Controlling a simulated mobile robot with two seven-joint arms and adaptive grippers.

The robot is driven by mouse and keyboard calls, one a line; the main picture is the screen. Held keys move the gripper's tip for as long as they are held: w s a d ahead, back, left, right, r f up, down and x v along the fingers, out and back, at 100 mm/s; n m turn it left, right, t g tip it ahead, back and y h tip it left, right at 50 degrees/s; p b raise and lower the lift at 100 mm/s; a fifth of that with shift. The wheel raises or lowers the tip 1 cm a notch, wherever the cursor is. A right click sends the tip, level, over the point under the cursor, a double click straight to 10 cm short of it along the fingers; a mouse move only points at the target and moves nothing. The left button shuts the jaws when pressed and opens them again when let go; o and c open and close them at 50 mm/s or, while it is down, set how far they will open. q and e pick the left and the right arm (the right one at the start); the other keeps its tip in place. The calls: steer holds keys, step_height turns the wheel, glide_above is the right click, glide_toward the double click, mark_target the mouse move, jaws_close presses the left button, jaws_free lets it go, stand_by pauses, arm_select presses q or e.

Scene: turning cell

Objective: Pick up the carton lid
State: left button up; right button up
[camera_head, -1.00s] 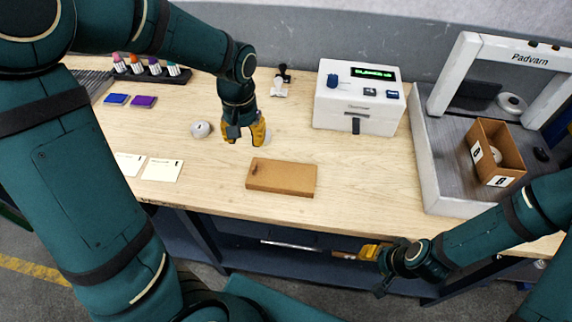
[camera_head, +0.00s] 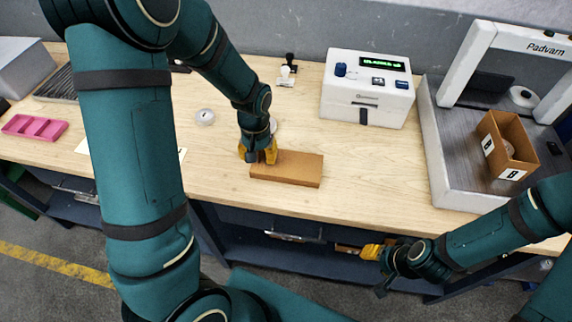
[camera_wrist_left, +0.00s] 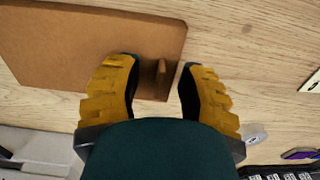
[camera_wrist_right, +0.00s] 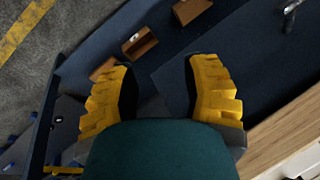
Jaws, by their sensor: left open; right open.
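The carton lid (camera_head: 296,169) is a flat brown rectangle lying on the wooden table, near its front edge. My left gripper (camera_head: 258,156) is open and pointing down at the lid's left end. In the left wrist view the lid (camera_wrist_left: 85,40) fills the upper left, and a small brown tab (camera_wrist_left: 161,76) at its edge shows between the two open yellow fingers. I cannot tell whether the fingers touch it. My right gripper (camera_head: 371,252) is open and empty, low in front of the table; its fingers also show in the right wrist view (camera_wrist_right: 160,68).
An open brown carton (camera_head: 512,155) with something inside stands on the grey platform of a white-framed machine (camera_head: 440,175) at right. A white box-shaped device (camera_head: 365,95) stands behind the lid. A pink tray (camera_head: 35,127) is at far left. Table right of the lid is clear.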

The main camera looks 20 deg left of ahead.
arm_select(q)
steer(key=shift+f, duration=0.25)
jaws_close()
steer(key=shift+r, duration=0.15)
